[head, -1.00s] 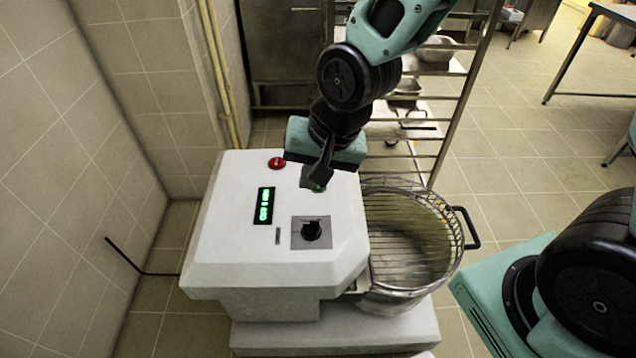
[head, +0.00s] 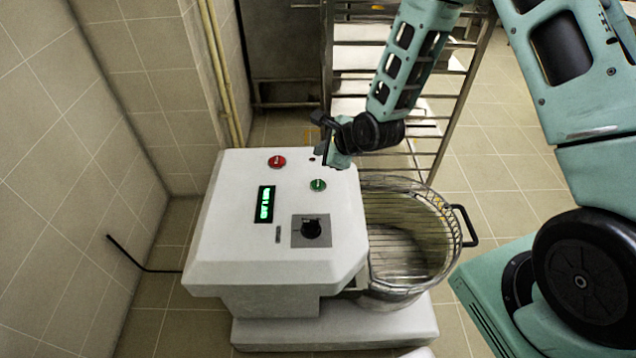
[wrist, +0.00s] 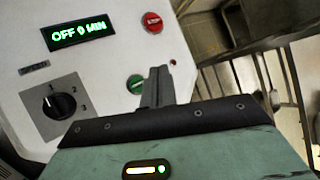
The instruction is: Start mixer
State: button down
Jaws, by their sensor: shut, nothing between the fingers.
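The white mixer (head: 240,245) stands beside the wall, with its control panel facing up. On the panel are a red button (head: 277,161), a green button (head: 318,184), a lit green display (head: 265,204) and a black knob (head: 312,229). In the wrist view, the display (wrist: 80,31) reads "OFF 0 MIN". There, the green button (wrist: 135,84) is in plain sight just left of my fingers. My gripper (head: 322,120) is shut and empty over the panel's back right edge, apart from the green button. Its fingers (wrist: 158,88) also show in the wrist view.
A metal bowl with a wire guard (head: 410,215) and a black handle is on the mixer's right side. A metal rack (head: 440,130) stands behind. A tiled wall (head: 60,180) is close on the left. Open tiled floor lies to the right.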

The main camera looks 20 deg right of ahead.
aim_at(321, 185)
jog(key=shift+f, duration=0.1)
notch_tip(321, 185, down, 9)
jog(key=b, duration=0.7)
dwell(1.8)
jog(key=shift+f, duration=0.25)
